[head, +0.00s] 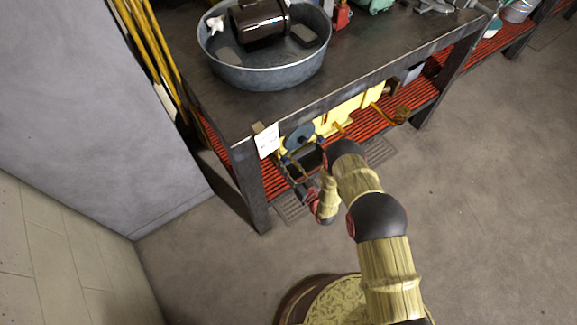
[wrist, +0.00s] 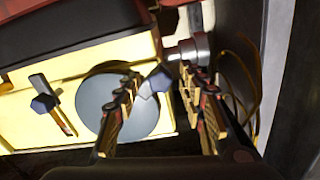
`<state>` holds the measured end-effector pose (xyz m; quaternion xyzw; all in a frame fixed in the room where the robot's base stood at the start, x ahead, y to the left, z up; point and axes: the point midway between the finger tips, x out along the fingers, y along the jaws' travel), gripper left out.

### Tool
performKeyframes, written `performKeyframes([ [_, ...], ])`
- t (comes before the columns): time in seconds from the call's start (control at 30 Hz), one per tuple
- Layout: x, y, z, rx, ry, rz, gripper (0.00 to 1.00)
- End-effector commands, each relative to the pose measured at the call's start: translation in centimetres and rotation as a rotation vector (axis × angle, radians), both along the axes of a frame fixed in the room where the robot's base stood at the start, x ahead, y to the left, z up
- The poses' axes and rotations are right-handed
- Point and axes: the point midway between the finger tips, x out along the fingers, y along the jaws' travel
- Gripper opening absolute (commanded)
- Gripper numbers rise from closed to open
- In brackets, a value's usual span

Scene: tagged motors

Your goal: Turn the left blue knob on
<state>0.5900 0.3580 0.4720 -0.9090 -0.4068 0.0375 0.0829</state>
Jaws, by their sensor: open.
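A yellow machine (head: 350,108) sits on the red slatted shelf under the workbench; its yellow face also fills the left of the wrist view (wrist: 85,82). My gripper (wrist: 160,78) is open, with one finger on each side of a blue faceted knob (wrist: 154,83). I cannot tell whether either finger touches it. A second blue knob (wrist: 43,104) sits on a bar further left in the wrist view, outside the fingers. A large grey-blue disc (wrist: 100,97) on the face lies partly behind one finger.
A silver cylinder (wrist: 190,48) lies close beyond my right finger in the wrist view. The bench leg (head: 250,185) stands left of my gripper. A metal tub (head: 265,75) stands on the bench top. The floor (head: 490,190) at right is clear.

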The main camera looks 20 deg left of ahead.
Motion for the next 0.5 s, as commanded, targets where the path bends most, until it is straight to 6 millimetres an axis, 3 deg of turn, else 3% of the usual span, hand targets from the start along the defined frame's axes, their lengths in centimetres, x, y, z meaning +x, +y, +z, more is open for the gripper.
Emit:
performKeyframes([
  [0.2,0.02,0.01,0.04,0.0,0.0,0.0,0.4],
  [0.5,0.02,0.0,0.04,0.0,0.0,0.0,0.23],
])
